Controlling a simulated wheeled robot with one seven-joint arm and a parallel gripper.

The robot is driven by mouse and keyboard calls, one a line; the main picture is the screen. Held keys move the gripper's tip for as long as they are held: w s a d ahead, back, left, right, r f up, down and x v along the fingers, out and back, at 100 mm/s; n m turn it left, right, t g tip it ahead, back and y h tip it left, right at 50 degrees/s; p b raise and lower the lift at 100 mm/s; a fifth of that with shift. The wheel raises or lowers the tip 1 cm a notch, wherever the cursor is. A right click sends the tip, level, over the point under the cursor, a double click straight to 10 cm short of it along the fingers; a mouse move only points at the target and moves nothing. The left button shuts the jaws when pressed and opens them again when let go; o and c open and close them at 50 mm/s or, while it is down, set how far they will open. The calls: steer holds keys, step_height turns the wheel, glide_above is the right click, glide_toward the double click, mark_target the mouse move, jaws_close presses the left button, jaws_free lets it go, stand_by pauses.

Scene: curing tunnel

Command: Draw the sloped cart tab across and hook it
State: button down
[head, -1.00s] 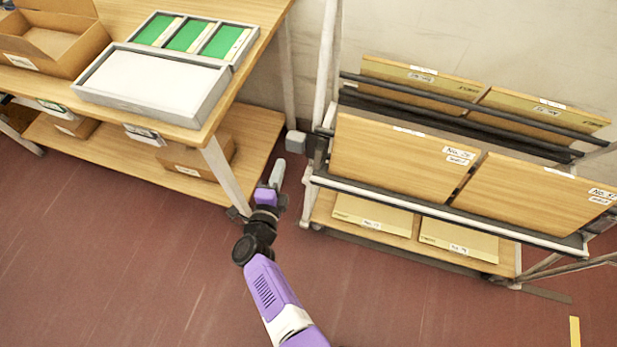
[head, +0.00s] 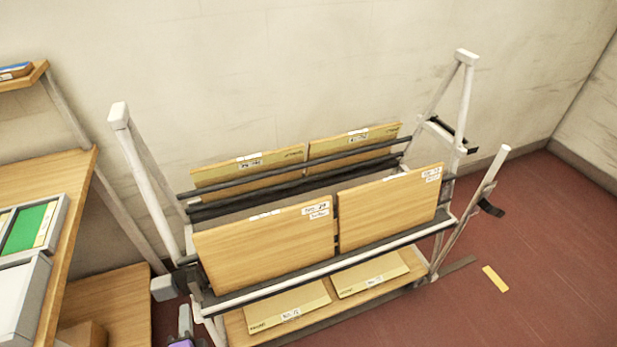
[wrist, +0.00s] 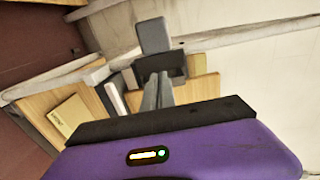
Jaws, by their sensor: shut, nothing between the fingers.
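The cart (head: 340,270) is a white-framed rack with dark rails, standing against the wall. At its left end a light grey block-like tab (head: 163,288) sticks out from a dark mount (head: 188,280). The tab also shows in the wrist view (wrist: 153,36), with the dark mount below it. I cannot tell its slope or whether it is hooked. My gripper (head: 185,317) is at the bottom edge of the head view, just below the tab. In the wrist view its fingers (wrist: 158,88) are shut and empty, pointing towards the dark mount; contact is unclear.
Wooden panels (head: 265,245) with labels stand in the cart; flat boards (head: 288,306) lie on its lower shelf. A black piece (head: 490,207) projects from the sloped right post. A wooden bench (head: 75,180) with a grey tray stands at left. Red floor at right is mostly clear.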

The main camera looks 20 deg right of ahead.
steer(key=b+x, duration=0.4)
steer(key=x, duration=0.1)
steer(key=shift+w+f, duration=0.25)
steer(key=shift+f, duration=0.05)
steer(key=d+b, duration=3.3)
steer(key=d, duration=5.6)
steer(key=shift+d+r, duration=0.2)
steer(key=shift+d, duration=0.15)
steer(key=shift+w+a+p, duration=0.1)
steer(key=shift+a+p, duration=0.15)
steer(key=shift+p, duration=0.05)
